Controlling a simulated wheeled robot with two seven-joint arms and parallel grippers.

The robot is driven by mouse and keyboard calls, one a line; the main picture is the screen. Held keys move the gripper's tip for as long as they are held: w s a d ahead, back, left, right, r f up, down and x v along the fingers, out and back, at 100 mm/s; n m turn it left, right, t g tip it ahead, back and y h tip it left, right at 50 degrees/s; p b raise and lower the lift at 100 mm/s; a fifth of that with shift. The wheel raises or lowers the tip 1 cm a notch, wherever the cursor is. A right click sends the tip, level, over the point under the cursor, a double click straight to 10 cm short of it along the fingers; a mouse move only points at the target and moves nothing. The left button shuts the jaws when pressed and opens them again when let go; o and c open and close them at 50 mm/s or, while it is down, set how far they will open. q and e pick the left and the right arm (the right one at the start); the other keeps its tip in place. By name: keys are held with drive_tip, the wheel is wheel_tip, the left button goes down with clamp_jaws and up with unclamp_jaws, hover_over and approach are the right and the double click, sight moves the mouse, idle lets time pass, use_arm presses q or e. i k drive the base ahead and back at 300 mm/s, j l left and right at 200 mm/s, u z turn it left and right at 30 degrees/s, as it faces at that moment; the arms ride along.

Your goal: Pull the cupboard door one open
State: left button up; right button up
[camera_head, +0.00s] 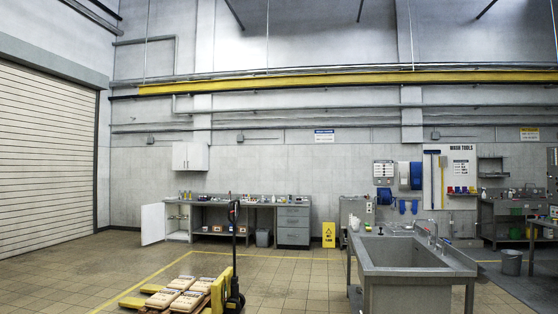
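A white wall cupboard (189,156) hangs above the left end of the workbench, and its doors look shut. Below it, under the counter, a low cupboard (177,219) stands open at the bench's left end. Its white door (153,223) is swung out to the left, and shelves show inside. I cannot tell from the picture which of these doors is called door one. Neither of my grippers is in view.
A yellow pallet truck (222,290) loaded with sacks (185,284) stands on the tiled floor in front of the bench. A steel sink table (410,254) fills the right foreground. A yellow floor sign (328,234) stands right of the grey drawers (293,226).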

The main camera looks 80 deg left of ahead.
sight(194, 149)
drive_tip(key=u, duration=3.4)
drive_tip(key=i+z, duration=0.2)
drive_tip(key=i, duration=0.45)
drive_tip(key=i+l+z, duration=0.1)
drive_tip(key=i+z, duration=0.25)
drive_tip(key=i, duration=0.55)
drive_tip(key=i+j+z, duration=0.3)
drive_tip(key=i, duration=1.2)
drive_tip(key=i+l+u, duration=0.15)
drive_tip(key=i, duration=0.5)
drive_tip(key=i+l, duration=0.1)
drive_tip(key=i, duration=0.5)
drive_tip(key=i+j, duration=0.15)
drive_tip(key=i, duration=0.75)
drive_tip(key=i+j+u, duration=0.15)
drive_tip(key=i, duration=0.8)
drive_tip(key=i+z, duration=0.3)
drive_tip(key=i, duration=1.5)
drive_tip(key=i+u, duration=0.1)
drive_tip(key=i, duration=0.8)
drive_tip(key=i+l, duration=0.15)
drive_tip(key=i, duration=0.75)
drive_tip(key=j+u, duration=0.05)
